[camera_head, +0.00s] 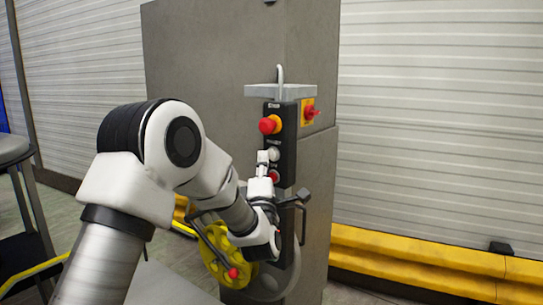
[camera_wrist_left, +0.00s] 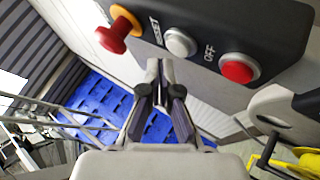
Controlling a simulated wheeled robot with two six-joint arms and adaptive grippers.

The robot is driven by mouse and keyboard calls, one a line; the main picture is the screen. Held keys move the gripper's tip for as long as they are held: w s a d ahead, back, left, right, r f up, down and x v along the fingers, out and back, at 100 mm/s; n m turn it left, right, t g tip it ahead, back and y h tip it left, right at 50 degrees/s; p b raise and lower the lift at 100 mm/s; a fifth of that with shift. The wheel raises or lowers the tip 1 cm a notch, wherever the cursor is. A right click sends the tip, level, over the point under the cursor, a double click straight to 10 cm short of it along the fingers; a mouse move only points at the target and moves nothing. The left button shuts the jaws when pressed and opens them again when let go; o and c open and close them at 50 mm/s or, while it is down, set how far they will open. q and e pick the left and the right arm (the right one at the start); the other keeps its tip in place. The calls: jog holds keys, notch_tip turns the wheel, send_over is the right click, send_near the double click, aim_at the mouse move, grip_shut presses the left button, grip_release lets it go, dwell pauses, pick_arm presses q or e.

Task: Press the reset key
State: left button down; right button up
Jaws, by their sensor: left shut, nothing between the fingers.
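A black control box (camera_head: 289,152) hangs on a grey cabinet. In the left wrist view it carries a white button (camera_wrist_left: 180,42) beside a label that appears to read RESET (camera_wrist_left: 156,31). A red button (camera_wrist_left: 238,68) sits beyond an OFF label. A red mushroom knob on an orange collar (camera_wrist_left: 118,32) sits at the other end; it also shows in the head view (camera_head: 269,125). My left gripper (camera_wrist_left: 159,68) is shut and empty, its fingertips close to the white button and apparently just short of it. In the head view the gripper (camera_head: 262,158) partly covers the buttons. My right gripper is not in view.
A red switch on a yellow plate (camera_head: 309,112) sits on the cabinet's side (camera_head: 215,60). A yellow wheel (camera_head: 214,250) is below my left arm. A yellow rail (camera_head: 430,262) runs along the right wall. Blue slatted flooring or pallet (camera_wrist_left: 95,100) lies below.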

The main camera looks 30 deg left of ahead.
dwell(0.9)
pick_arm(q)
jog(key=shift+w+b, duration=0.4)
jog(key=shift+w, duration=0.05)
jog(key=shift+w, duration=0.35)
dwell(0.5)
jog(key=shift+b, duration=0.3)
jog(key=shift+s+b, duration=0.55)
jog(key=shift+s, duration=0.25)
